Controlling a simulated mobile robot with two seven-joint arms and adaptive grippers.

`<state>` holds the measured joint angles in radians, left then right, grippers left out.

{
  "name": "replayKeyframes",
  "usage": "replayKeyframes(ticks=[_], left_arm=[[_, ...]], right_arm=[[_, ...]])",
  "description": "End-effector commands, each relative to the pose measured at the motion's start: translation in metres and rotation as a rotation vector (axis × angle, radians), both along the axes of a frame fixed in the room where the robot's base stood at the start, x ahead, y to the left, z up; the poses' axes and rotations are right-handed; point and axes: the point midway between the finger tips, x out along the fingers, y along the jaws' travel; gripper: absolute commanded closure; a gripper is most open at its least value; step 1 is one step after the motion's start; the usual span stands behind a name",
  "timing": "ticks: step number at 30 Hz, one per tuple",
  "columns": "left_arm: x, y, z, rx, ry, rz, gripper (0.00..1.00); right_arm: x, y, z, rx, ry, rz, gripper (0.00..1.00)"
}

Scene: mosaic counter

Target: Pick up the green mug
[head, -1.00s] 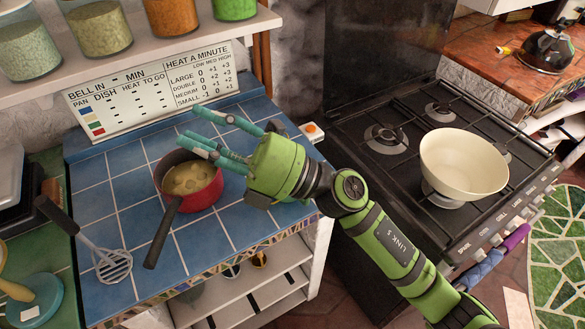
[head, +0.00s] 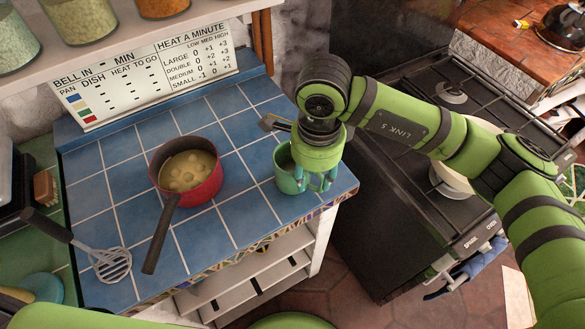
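The green mug (head: 286,176) stands on the blue tiled counter near its right front edge. My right gripper (head: 316,182) points down at the mug's right side and covers part of it. Its teal fingers show a gap between them, so it looks open. I cannot tell whether a finger touches the mug or reaches inside its rim. My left gripper is not in view.
A red saucepan (head: 196,190) with food stands left of the mug, its dark handle pointing forward. A slotted masher (head: 108,264) lies at the counter's left front. A black stove (head: 385,212) is on the right. A small dark-handled item (head: 272,123) lies behind the mug.

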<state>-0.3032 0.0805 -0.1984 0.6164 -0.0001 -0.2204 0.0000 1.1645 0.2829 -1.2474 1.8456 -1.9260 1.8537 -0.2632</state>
Motion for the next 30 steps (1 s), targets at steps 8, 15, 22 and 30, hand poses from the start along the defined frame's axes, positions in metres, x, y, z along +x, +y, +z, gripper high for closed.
replayKeyframes(ticks=[8,15,22,30], left_arm=[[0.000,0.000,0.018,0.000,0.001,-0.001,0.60],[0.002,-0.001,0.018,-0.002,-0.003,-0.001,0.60],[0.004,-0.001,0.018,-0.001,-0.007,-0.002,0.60],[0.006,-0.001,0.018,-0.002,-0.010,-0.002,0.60]], right_arm=[[-0.006,0.000,-0.050,-0.006,0.026,0.002,0.61],[-0.005,0.000,-0.059,-0.004,0.022,0.003,0.61],[-0.005,0.000,-0.058,-0.003,0.021,0.003,1.00],[-0.005,0.001,-0.057,-0.002,0.021,0.003,0.61]])
